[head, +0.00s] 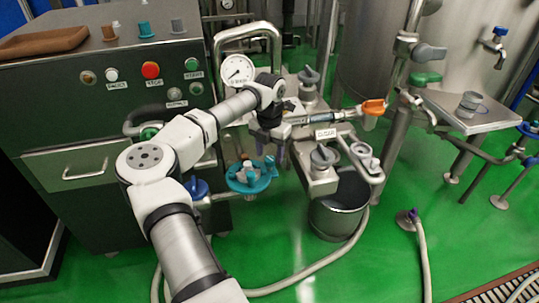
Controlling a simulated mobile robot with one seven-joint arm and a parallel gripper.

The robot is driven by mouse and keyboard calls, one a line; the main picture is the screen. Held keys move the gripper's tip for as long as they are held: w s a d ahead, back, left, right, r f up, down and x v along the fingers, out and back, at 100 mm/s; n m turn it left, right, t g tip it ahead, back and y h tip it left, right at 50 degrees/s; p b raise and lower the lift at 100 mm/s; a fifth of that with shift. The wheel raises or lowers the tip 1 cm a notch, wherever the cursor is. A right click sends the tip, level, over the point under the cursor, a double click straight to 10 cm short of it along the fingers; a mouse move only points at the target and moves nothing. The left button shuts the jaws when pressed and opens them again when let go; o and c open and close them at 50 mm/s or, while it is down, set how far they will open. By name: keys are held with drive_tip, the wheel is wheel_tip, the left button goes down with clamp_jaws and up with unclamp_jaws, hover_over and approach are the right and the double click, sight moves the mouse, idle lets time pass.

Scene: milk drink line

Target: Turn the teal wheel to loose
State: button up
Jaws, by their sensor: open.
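The teal wheel (250,176) is in the head view, low in the middle, on pipework in front of the dark cabinet. It has a round rim with small upright parts at its hub and right side. My gripper (270,152) points down above and slightly right of the wheel, in front of the steel equipment. It is open and looks empty. I cannot tell whether its fingertips touch the wheel. No marking of the wheel's loose position can be read.
A blue wheel (196,188) sits close left of the teal one. A pressure gauge (237,69), an orange-handled valve (373,107) and a grey-handled valve (323,156) stand around my arm. A steel bucket (338,218) is right, with a hose (310,268) on the green floor.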

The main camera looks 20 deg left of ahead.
sight(269, 159)
wheel_tip(269, 159, up, 12)
drive_tip(key=shift+r+b, duration=0.25)
drive_tip(key=shift+b, duration=0.15)
